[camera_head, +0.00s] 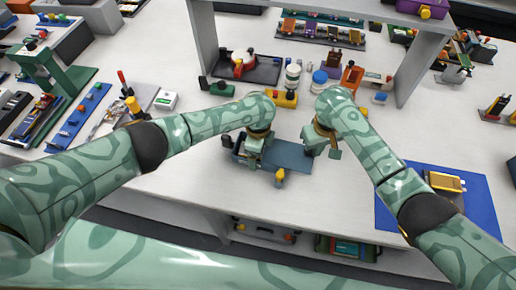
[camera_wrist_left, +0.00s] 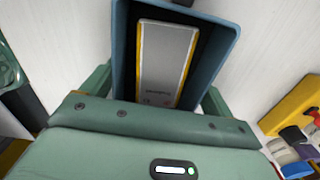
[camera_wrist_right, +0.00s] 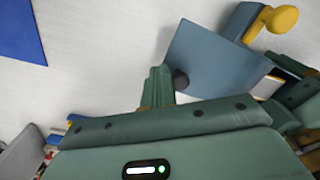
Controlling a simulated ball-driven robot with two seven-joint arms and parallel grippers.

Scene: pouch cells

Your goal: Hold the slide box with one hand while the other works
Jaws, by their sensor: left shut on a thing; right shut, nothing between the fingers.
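The slide box (camera_head: 239,152) is blue-grey and lies on the white table. In the left wrist view its open part shows dark inside walls (camera_wrist_left: 205,50) and a silver pouch cell (camera_wrist_left: 165,62) with yellow edges. My left gripper (camera_head: 254,160) is shut on the box, one finger at each side. The flat blue-grey lid (camera_head: 293,156) sticks out to the right of that gripper, and the right wrist view shows it with a small dark knob (camera_wrist_right: 180,78). My right gripper (camera_head: 323,146) is shut and empty, its fingertips (camera_wrist_right: 160,80) close beside the knob; touching or apart I cannot tell.
A yellow knob-like part (camera_head: 280,175) stands at the box's front side. A blue mat (camera_head: 390,215) with a yellow-edged block (camera_head: 445,182) lies at the right. Several tools and jars stand behind, under a grey shelf frame (camera_head: 418,70). A blue rail (camera_head: 78,118) lies at left.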

